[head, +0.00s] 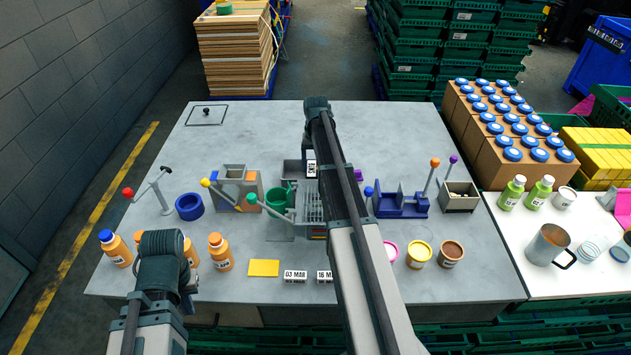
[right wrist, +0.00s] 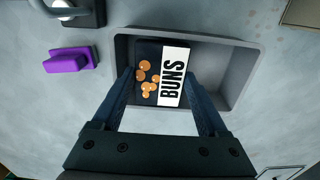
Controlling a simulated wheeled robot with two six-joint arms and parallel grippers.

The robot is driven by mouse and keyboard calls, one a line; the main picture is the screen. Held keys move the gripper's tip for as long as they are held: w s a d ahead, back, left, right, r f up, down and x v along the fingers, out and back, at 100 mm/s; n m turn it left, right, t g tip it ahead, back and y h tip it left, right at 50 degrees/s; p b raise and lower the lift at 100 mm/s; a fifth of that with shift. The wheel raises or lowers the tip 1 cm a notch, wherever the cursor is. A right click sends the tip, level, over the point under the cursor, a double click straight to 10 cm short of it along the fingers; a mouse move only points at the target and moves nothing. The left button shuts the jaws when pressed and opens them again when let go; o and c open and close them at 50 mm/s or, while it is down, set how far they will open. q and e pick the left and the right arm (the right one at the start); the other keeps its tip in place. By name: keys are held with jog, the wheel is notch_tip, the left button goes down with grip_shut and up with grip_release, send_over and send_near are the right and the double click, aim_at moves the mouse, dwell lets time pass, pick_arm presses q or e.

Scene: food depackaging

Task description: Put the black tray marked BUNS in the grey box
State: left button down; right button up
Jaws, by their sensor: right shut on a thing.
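The black tray marked BUNS (right wrist: 148,50) has a white label and several small orange-brown buns on it. My right gripper (right wrist: 160,78) is shut on it, one finger at each side. In the right wrist view the tray lies within the outline of the grey box (right wrist: 238,72), over its left part; whether it touches the floor I cannot tell. In the head view the grey box (head: 291,169) is partly behind my right arm, and the tray's white label (head: 311,170) shows there. My left arm is at the lower left; its fingers are not clear.
A purple block (right wrist: 68,61) stands left of the box in the right wrist view. In the head view a green cup (head: 278,200), a blue ring (head: 189,207), a blue fixture (head: 402,204) and orange bottles (head: 219,252) stand nearer. The table behind the box is mostly clear.

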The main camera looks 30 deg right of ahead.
aim_at(316, 168)
jog(key=shift+f, duration=0.15)
notch_tip(316, 168, down, 3)
jog(key=b, duration=0.3)
jog(key=shift+f, duration=0.2)
jog(key=shift+b, duration=0.3)
jog(key=shift+f, duration=0.2)
jog(key=o, duration=1.1)
jog(key=shift+o, duration=0.2)
jog(key=shift+r, duration=0.2)
